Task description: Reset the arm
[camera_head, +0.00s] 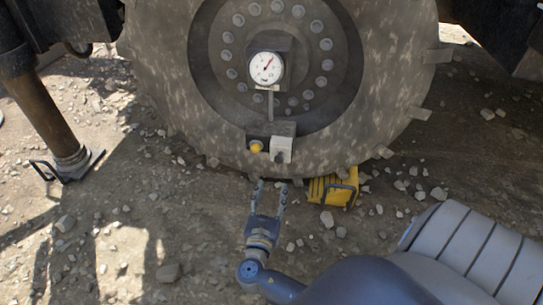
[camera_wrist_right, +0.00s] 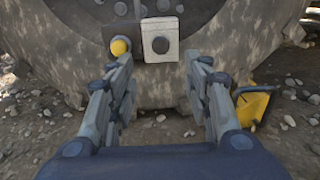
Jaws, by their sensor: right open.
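My right gripper (camera_head: 270,192) is open and empty in the head view, its fingers pointing at the lower part of a big dusty wheel (camera_head: 160,60). In the right wrist view its two fingers (camera_wrist_right: 160,85) stand apart with only ground and wheel between them. Just beyond the fingertips a small box unit with a yellow knob (camera_head: 256,146) and a pale block (camera_head: 281,150) sits low on the wheel; the yellow knob (camera_wrist_right: 119,47) and pale block (camera_wrist_right: 160,40) also show in the wrist view. My left gripper is not in view.
A round pressure gauge (camera_head: 266,68) is mounted above the box unit. A yellow wheel chock (camera_head: 334,188) lies by the wheel, right of my gripper. A metal leg with a foot plate (camera_head: 70,165) stands at the left. The ground is gravel with loose stones.

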